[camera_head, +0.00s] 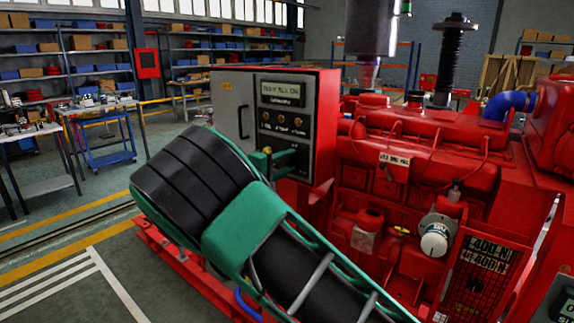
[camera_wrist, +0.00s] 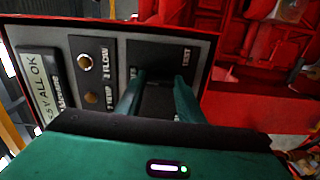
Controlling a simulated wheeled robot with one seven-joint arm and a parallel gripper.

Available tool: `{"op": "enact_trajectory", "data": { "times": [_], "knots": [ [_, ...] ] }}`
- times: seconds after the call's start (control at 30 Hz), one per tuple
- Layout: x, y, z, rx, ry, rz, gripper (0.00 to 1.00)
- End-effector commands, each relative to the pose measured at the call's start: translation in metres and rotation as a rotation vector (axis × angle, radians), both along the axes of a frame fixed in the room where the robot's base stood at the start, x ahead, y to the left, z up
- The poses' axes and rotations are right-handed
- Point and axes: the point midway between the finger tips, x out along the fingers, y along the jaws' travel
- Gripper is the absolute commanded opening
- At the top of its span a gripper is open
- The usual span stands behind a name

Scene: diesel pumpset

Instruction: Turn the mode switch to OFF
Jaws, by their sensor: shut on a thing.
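The control panel (camera_head: 286,118) is the light grey face of a red cabinet, with a lit display and a row of small round fittings. My gripper (camera_head: 282,160) is at the panel's lower part, its green fingers against the face.
A red diesel engine (camera_head: 400,145) stands close to the right of the cabinet. The cabinet's grey door with a black handle (camera_head: 243,122) is on the left.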

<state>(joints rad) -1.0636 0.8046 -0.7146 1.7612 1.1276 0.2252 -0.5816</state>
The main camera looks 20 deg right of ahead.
Motion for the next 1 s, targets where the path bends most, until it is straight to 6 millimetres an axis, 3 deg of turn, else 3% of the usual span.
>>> {"op": "enact_trajectory", "data": {
  "times": [0.03,0.43,0.47,0.53,0.83,1.0],
  "knots": [
    [0.002,0.007,-0.003,0.001,0.008,0.015,0.12],
    [0.002,0.007,-0.004,-0.002,0.015,0.016,0.12],
    [0.002,0.007,-0.004,-0.002,0.015,0.016,0.37],
    [0.002,0.007,-0.004,-0.002,0.014,0.014,0.53],
    [0.0,0.003,-0.002,-0.004,0.011,0.006,0.53],
    [-0.007,0.014,-0.002,-0.004,0.01,0.007,0.53]
  ]
}}
